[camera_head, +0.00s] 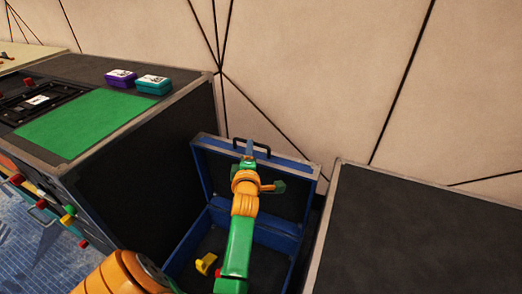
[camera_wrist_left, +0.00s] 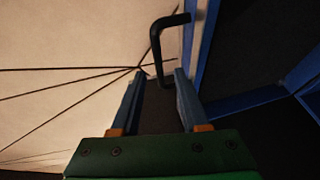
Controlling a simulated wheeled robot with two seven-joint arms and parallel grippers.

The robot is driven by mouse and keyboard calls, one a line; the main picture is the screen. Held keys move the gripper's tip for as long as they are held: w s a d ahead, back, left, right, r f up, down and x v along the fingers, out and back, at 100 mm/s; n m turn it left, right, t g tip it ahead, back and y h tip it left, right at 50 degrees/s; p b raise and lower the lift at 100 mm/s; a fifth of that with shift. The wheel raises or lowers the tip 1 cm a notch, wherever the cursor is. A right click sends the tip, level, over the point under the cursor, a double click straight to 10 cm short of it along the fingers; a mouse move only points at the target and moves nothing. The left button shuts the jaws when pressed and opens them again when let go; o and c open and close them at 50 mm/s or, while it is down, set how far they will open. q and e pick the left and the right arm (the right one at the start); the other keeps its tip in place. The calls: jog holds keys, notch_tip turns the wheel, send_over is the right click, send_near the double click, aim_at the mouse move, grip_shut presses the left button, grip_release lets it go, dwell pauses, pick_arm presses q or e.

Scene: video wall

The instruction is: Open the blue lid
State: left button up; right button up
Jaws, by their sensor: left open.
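The blue lid (camera_head: 292,190) stands raised, roughly upright, at the back of a blue case (camera_head: 275,235). Its dark inner face looks toward me. A black handle (camera_head: 264,148) sits on its top edge and shows large in the left wrist view (camera_wrist_left: 157,45). My left gripper (camera_head: 249,148) is at the lid's top edge beside the handle. In the left wrist view its two fingers (camera_wrist_left: 160,76) are apart, with the handle's lower end between or just beyond them. Contact cannot be told. My left arm covers part of the lid and case. My right gripper is out of view.
A yellow object (camera_head: 205,264) lies inside the case. A dark cabinet with a green mat (camera_head: 85,122), a purple box (camera_head: 121,78) and a teal box (camera_head: 153,85) stands left. A black-topped cabinet (camera_head: 430,230) stands right. A panelled wall (camera_head: 310,70) is close behind.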

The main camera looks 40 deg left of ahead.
pick_arm(q)
jog(key=b+x, duration=0.1)
jog(key=x, duration=0.4)
jog(key=shift+w+a, duration=0.25)
jog(key=shift+w, duration=0.05)
grip_shut()
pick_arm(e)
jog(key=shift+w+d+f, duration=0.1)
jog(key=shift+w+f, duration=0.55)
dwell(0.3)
